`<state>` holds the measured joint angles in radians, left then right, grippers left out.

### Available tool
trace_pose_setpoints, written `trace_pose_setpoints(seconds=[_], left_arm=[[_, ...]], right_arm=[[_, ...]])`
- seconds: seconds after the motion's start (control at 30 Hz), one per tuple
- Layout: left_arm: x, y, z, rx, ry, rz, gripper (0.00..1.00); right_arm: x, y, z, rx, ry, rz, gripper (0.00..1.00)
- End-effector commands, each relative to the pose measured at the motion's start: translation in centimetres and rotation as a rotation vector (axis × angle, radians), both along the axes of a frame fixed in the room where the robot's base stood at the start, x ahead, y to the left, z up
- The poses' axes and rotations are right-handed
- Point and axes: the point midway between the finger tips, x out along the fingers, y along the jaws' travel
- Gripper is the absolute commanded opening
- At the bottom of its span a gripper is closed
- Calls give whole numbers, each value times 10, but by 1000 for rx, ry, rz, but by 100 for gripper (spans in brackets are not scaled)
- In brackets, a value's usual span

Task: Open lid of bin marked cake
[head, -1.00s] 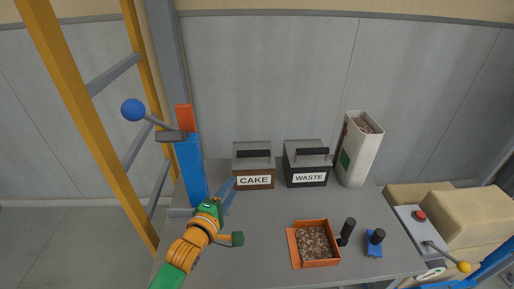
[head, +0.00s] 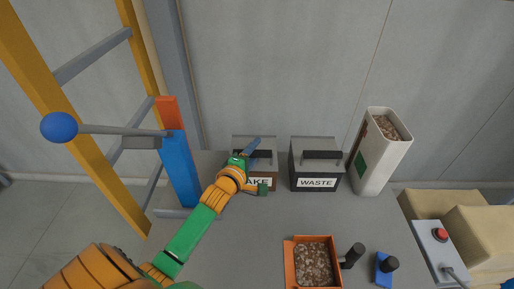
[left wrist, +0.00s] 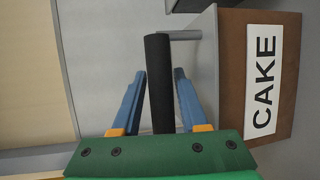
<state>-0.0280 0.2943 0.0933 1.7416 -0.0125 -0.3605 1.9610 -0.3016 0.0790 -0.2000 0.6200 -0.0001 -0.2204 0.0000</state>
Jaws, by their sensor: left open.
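The bin marked CAKE (head: 268,183) is brown with a grey lid and stands at the back of the table, left of the WASTE bin. Its white label is partly covered by my arm in the head view. It also shows at the right of the left wrist view (left wrist: 284,110). The lid's black bar handle (left wrist: 159,80) lies between the two blue fingers of my left gripper (left wrist: 154,95), which is open around it. In the head view my left gripper (head: 250,150) is over the front of the lid. The lid looks shut. My right gripper is not in view.
The dark WASTE bin (head: 313,168) stands close on the right, with a tall white container (head: 379,160) beyond it. An orange tray (head: 290,264) of brown bits is at the front. A blue post (head: 180,170) with a ball-ended lever (head: 60,127) stands at left.

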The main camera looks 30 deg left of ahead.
Motion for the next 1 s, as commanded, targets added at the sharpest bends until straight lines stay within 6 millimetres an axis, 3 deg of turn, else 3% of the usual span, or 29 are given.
trace_pose_setpoints(seconds=[0.1,0.33,0.5,1.0], left_arm=[[10,2,-2,2,0,0,43],[11,2,-2,1,1,1,40],[10,2,-2,1,1,1,0],[10,2,-2,1,1,1,0]], right_arm=[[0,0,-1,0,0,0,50],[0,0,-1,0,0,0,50],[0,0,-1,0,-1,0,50],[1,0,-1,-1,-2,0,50]])
